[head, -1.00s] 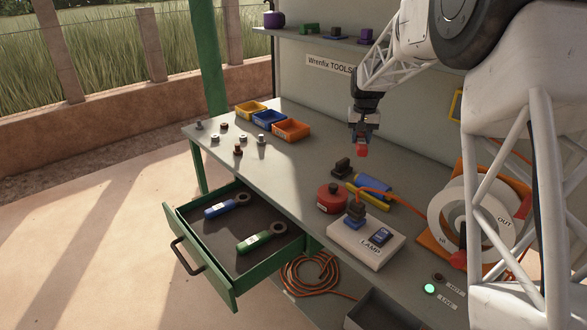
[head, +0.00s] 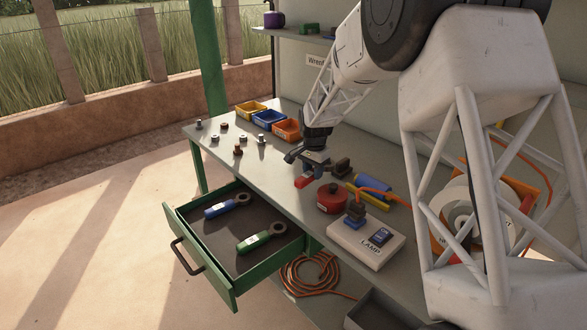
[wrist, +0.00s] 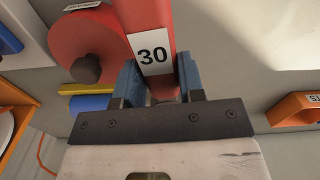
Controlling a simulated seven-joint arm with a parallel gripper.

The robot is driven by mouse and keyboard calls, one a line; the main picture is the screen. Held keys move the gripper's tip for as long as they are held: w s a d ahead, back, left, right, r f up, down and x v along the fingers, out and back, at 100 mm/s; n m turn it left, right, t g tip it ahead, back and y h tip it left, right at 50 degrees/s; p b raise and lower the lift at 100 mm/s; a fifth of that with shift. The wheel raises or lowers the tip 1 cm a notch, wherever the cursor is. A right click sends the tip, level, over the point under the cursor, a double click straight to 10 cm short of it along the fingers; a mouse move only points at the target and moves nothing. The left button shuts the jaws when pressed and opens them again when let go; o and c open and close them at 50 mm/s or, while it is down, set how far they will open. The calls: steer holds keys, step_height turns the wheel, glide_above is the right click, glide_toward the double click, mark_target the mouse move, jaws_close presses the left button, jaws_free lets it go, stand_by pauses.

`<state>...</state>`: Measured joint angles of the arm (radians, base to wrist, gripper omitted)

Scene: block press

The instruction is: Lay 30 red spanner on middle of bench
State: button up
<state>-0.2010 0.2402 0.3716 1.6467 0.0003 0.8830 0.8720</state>
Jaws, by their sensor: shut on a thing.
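The red spanner (head: 303,181) with a white label "30" is held by my gripper (head: 314,170). In the wrist view its red handle (wrist: 144,18) lies between the blue fingers of my gripper (wrist: 160,78), which are shut on it. In the head view the spanner is low over the middle of the grey bench (head: 272,172), just left of a red round object. I cannot tell whether it touches the bench top.
A red round object (head: 331,199) with a dark knob stands close by. The white LAMP box (head: 366,243) is nearer the front. Coloured bins (head: 286,131) and several small parts sit at the far left. The open green drawer (head: 220,285) holds a blue and a green spanner.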

mark_target(305, 173)
steer(key=shift+s+a+f+m, duration=0.35)
steer(key=shift+a+f, duration=0.15)
steer(key=shift+a, duration=0.2)
steer(key=shift+s+a+f+m, duration=0.25)
steer(key=shift+a+f+m, duration=0.15)
steer(key=shift+a, duration=0.25)
steer(key=shift+w+a+f, duration=0.25)
steer(key=shift+w+a, duration=0.35)
steer(key=shift+w, duration=2)
steer(key=shift+w+a+f, duration=0.3)
steer(key=shift+w+a, duration=0.3)
steer(key=shift+w, duration=2)
steer(key=shift+w+a+f, duration=0.25)
steer(key=shift+w+a, duration=0.35)
steer(key=shift+w, duration=2)
steer(key=shift+f, duration=1.75)
steer(key=shift+f, duration=0.1)
